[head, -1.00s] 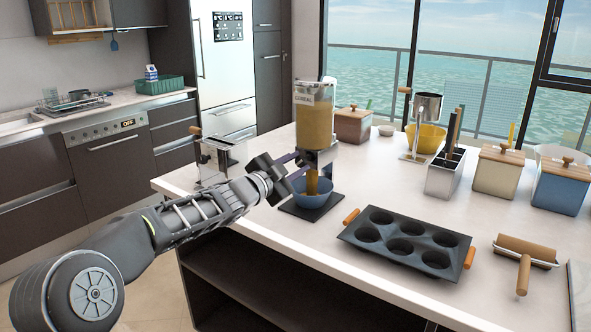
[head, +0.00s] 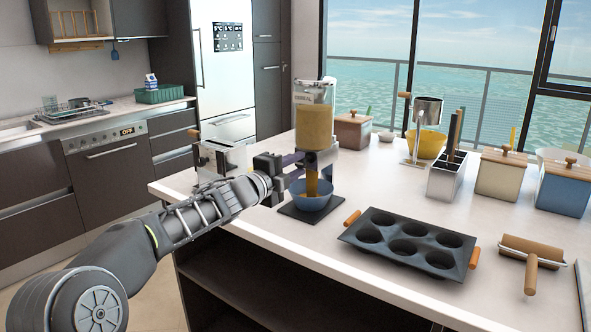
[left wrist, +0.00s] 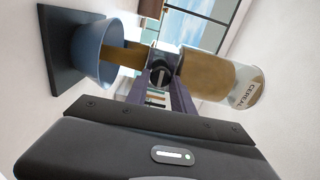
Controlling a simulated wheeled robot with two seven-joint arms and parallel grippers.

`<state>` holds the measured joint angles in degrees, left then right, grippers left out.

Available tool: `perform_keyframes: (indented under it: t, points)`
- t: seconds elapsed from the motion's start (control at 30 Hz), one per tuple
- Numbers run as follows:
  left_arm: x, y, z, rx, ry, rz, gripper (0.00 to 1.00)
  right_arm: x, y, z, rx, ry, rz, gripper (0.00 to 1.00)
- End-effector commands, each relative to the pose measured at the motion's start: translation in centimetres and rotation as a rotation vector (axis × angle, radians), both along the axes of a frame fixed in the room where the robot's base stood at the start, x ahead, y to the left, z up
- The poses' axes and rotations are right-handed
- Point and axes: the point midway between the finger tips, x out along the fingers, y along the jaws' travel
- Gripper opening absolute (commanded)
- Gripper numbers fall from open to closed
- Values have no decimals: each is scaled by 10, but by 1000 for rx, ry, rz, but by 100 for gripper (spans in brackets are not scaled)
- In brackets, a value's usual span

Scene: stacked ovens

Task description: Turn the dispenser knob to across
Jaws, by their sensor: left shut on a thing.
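The cereal dispenser (head: 315,125) stands on the island counter, its clear hopper holding brown cereal. A brown stream of cereal (head: 312,183) runs from its outlet into a blue bowl (head: 311,202) on the dark base plate (head: 290,211). My left gripper (head: 302,159) is at the dispenser's front, just above the bowl. In the left wrist view the round dispenser knob (left wrist: 159,73) sits between the two purple-grey fingers, which are shut on it. In the head view the fingers hide the knob. My right gripper is not in view.
A dark muffin tray (head: 407,243) and a rolling pin (head: 532,252) lie to the right. A metal toaster-like box (head: 222,158) stands left of the gripper. Canisters (head: 503,174) and a utensil holder (head: 446,176) stand farther right. The counter between bowl and tray is narrow.

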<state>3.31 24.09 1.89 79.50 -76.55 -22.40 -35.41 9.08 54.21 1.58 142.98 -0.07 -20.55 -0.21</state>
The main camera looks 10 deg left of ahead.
Motion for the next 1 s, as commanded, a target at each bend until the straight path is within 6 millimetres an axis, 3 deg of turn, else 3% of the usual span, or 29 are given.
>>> perform_keyframes:
  t: [0.5,0.53,0.77,1.0]
  points:
    - [0,-1,-1,28,-9,-1,0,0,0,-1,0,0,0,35]
    - [0,-1,-1,28,-9,-1,30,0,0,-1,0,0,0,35]
    - [0,0,-1,26,-9,-1,49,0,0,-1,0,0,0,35]
    - [0,0,0,26,-9,0,49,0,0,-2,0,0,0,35]
